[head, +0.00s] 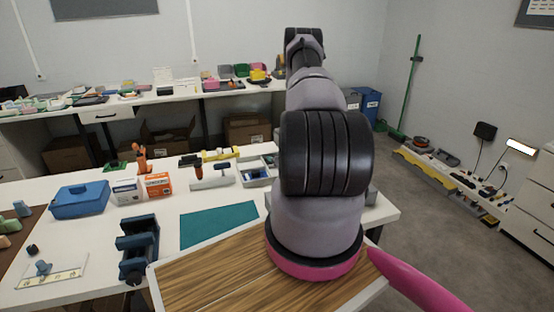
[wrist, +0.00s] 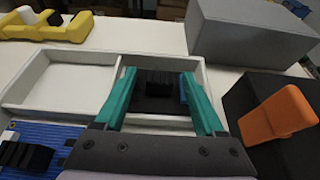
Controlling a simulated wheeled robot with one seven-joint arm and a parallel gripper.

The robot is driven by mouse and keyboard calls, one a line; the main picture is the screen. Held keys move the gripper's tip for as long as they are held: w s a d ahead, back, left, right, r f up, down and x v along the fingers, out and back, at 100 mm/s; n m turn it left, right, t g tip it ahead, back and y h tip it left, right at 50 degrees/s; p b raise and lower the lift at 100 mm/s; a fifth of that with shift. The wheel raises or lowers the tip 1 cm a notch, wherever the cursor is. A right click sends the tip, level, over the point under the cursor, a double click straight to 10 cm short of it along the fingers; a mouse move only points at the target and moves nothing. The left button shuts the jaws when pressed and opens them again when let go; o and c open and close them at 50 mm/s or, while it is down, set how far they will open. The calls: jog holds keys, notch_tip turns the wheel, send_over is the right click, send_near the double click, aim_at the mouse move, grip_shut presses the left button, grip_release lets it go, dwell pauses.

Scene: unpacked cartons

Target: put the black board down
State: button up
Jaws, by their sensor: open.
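The black board (wrist: 155,104) lies in the right compartment of a white divided tray (wrist: 58,108), with a raised black part on top. My gripper (wrist: 157,75) has two teal fingers, set apart on either side of the board. The fingers reach into the compartment. I see a gap beside the board, and nothing is clamped. In the head view the tray (head: 246,182) stands on the white table, partly behind my arm, which hides my gripper.
A grey box (wrist: 250,32) and an orange-and-black object (wrist: 278,116) stand close on the right. A teal mat (head: 218,226) lies bare on the table.

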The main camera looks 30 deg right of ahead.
jog(key=v, duration=1.2)
jog(key=shift+r, duration=0.1)
jog(key=w+a+r+n+t+y, duration=0.1)
jog(key=w+a+r+n+y, duration=0.25)
jog(key=a+r, duration=0.35)
jog(key=w+a+r+n+t+y, duration=0.1)
jog(key=w+a+r+n+y, duration=0.3)
jog(key=r, duration=0.4)
jog(key=s+a+r+n+g+y, duration=0.2)
jog(key=a+r+n+g+y, duration=0.15)
jog(key=a+r, duration=0.4)
jog(key=s+a+r+n+g+y, duration=0.2)
jog(key=a+r+n+y, duration=0.25)
jog(key=a+r, duration=0.3)
jog(key=s+a+r+n+g+h, duration=0.1)
jog(key=s+a+r+n+g, duration=0.3)
jog(key=s, duration=0.3)
jog(key=s+a+r+n+g+h, duration=0.1)
jog(key=s+a+r+n+g, duration=0.1)
jog(key=s+a+r+n, duration=0.35)
jog(key=s+d+r+n+t+h, duration=0.1)
jog(key=s+d+r+n+h, duration=0.2)
jog(key=s+n+h, duration=0.1)
jog(key=s+d+r+n+t+h, duration=0.2)
jog(key=s+d+r+n+h, duration=0.1)
jog(key=s, duration=0.5)
jog(key=r+n+h, duration=0.1)
jog(key=n, duration=0.1)
jog(key=shift+n, duration=0.4)
